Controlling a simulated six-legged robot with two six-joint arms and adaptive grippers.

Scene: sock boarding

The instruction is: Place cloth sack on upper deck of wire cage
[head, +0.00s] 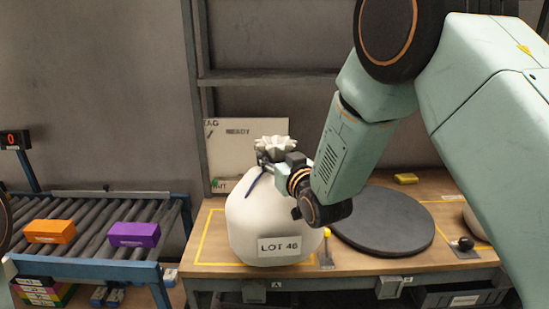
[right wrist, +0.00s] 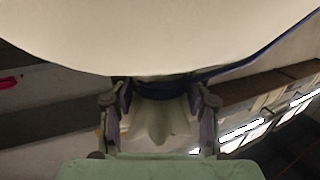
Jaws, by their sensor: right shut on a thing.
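A full white cloth sack (head: 265,215) labelled LOT 46 is upright at the wooden table, over the yellow-outlined area. Its gathered, ruffled neck (head: 274,143) is at the top, with a dark blue tie hanging down its side. My right gripper (head: 268,163) is shut on the neck, just below the ruffle. In the right wrist view the sack's body (right wrist: 165,35) fills the top, and the neck (right wrist: 160,118) sits between the fingers. I cannot tell whether the sack's bottom touches the table. My left gripper is not in view. I see no wire cage in the head view.
A dark round turntable (head: 385,222) lies right of the sack on the table (head: 215,218). A yellow block (head: 405,178) and a dark knobbed object (head: 464,245) are farther right. A roller conveyor (head: 85,215) at left bears an orange box (head: 50,231) and a purple box (head: 134,234).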

